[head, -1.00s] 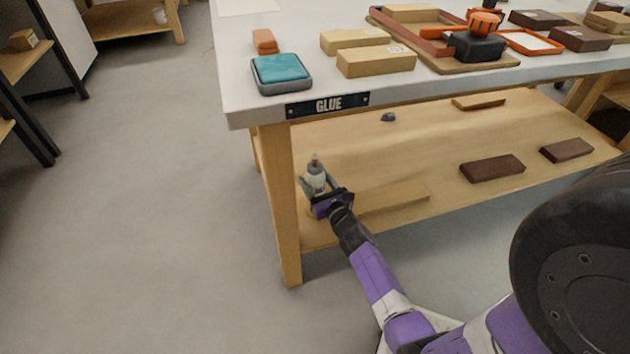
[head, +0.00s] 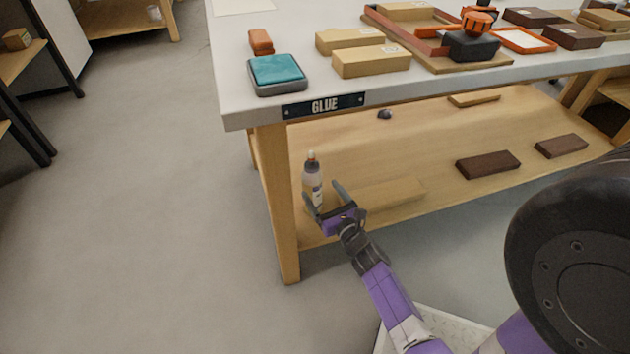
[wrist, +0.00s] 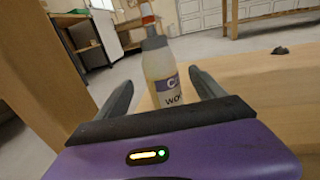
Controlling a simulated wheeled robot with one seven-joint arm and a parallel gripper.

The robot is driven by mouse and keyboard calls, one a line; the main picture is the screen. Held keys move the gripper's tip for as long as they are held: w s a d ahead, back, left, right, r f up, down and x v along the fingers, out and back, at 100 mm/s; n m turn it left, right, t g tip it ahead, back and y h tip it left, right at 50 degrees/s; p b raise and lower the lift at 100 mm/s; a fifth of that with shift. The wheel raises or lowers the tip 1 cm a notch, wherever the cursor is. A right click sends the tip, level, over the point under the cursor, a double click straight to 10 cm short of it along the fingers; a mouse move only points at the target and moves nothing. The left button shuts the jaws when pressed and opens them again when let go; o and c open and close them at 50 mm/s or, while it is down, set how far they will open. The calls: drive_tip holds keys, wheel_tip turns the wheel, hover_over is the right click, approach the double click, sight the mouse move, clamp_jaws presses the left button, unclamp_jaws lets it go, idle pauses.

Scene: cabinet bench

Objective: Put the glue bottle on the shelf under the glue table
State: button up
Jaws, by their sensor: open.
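The glue bottle (head: 312,181) stands upright on the lower wooden shelf (head: 430,140) of the table marked GLUE (head: 324,105), near the left front leg. It is pale with a dark label and an orange-red tip. My gripper (head: 325,196) is open just in front of the bottle. In the wrist view the bottle (wrist: 163,78) stands beyond and between the spread fingers (wrist: 165,90), with visible gaps on both sides. The bottle's base is hidden behind the gripper body in the wrist view.
The table's left front leg (head: 278,205) is close to the left of my gripper. A light wooden block (head: 385,194) lies right of the bottle, and dark blocks (head: 488,164) lie farther right. The tabletop above (head: 240,100) overhangs the shelf. Open floor (head: 130,200) lies left.

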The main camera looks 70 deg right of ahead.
drive_tip(key=s+a+r+m+t+y, duration=0.1)
drive_tip(key=s+a+r+m+y, duration=0.2)
drive_tip(key=a, duration=0.5)
drive_tip(key=s+a+m, duration=0.2)
drive_tip(key=a+m, duration=0.3)
drive_tip(key=a, duration=0.3)
drive_tip(key=s+a+r+m+t+y, duration=0.1)
drive_tip(key=s+a+r+m+y, duration=0.2)
drive_tip(key=a, duration=0.5)
drive_tip(key=s+a+r+m+y, duration=0.2)
drive_tip(key=s+a+r+m, duration=0.2)
drive_tip(key=a+r+m, duration=0.2)
drive_tip(key=s+a+r+m+g+y, duration=0.1)
drive_tip(key=s+a+r+m+y, duration=0.2)
drive_tip(key=s+a+r+m, duration=0.2)
drive_tip(key=a+r+m, duration=0.1)
drive_tip(key=a+m, duration=0.2)
drive_tip(key=m, duration=0.3)
drive_tip(key=shift+s+y, duration=0.2)
drive_tip(key=shift+y, duration=0.1)
drive_tip(key=shift+r+p, duration=0.1)
drive_tip(key=shift+p, duration=0.25)
wheel_tip(320, 180, up, 34)
drive_tip(key=p, duration=3.3)
drive_tip(key=shift+p, duration=0.4)
